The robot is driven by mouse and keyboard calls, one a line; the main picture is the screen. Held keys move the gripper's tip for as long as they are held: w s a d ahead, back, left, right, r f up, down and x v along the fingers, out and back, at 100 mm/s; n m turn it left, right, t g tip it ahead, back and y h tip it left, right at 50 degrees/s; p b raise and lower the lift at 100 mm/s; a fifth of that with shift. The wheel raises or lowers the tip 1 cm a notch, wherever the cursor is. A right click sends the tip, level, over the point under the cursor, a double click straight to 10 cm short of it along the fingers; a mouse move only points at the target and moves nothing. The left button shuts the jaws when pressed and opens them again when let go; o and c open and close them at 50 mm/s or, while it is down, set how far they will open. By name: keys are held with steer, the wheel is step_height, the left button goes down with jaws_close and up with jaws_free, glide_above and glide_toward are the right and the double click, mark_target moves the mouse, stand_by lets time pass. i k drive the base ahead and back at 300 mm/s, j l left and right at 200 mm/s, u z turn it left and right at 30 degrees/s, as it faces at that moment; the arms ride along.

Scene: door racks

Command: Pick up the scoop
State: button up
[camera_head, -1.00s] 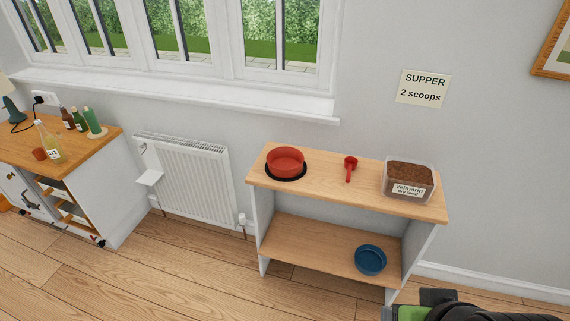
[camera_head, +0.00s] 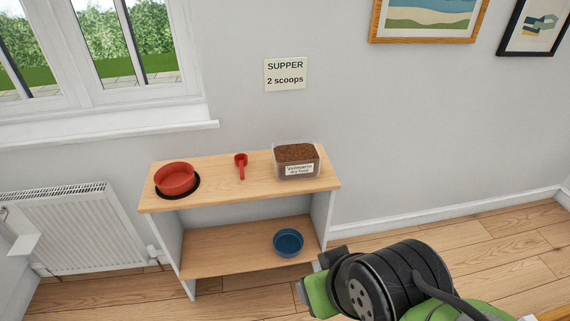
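A red scoop (camera_head: 241,164) lies on the wooden top of a small shelf unit (camera_head: 222,194), its handle toward the front edge. It sits between a red bowl on a black mat and a clear tub of brown dry food (camera_head: 297,163). Part of my arm shows at the lower right, well to the right of the shelf and apart from the scoop. My gripper's fingers cannot be made out, so its state does not show.
The red bowl (camera_head: 176,178) stands at the left of the top. A blue bowl (camera_head: 288,242) is on the lower shelf. A sign (camera_head: 285,74) on the wall reads "SUPPER 2 scoops". A radiator (camera_head: 84,228) stands left. Wooden floor is clear at right.

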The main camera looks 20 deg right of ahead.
mark_target(240, 159)
steer(key=i+l+u, duration=0.1)
steer(key=i+u, duration=0.35)
steer(key=i+l+u, duration=0.25)
steer(key=u, duration=0.25)
steer(key=i+l+u, duration=0.3)
steer(key=u, duration=0.15)
steer(key=i+l+u, duration=0.2)
steer(key=l+u, duration=0.3)
